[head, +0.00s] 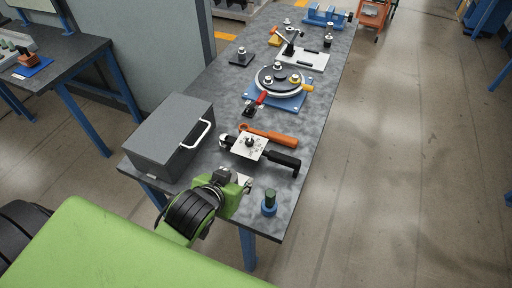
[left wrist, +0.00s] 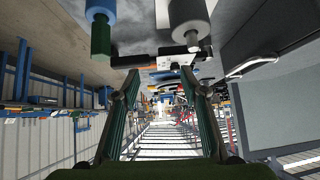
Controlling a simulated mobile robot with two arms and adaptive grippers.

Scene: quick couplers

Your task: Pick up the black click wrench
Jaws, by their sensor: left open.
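The black click wrench (head: 284,159) lies on the grey workbench, its black handle pointing right. A white square plate (head: 247,146) is at its middle and hides part of it. In the left wrist view a black bar (left wrist: 134,62), apparently the wrench handle, shows beyond the fingertips. My left gripper (head: 243,183) is on the near side of the wrench, apart from it. In the left wrist view its two fingers (left wrist: 160,80) stand wide apart with nothing between them. My right gripper is not in view.
A grey box (head: 165,130) with a white handle stands left of the wrench. An orange wrench (head: 270,136) lies just behind it. A blue-and-green cylinder (head: 269,203) stands near the front right edge. A round fixture (head: 282,82) on a blue base is farther back.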

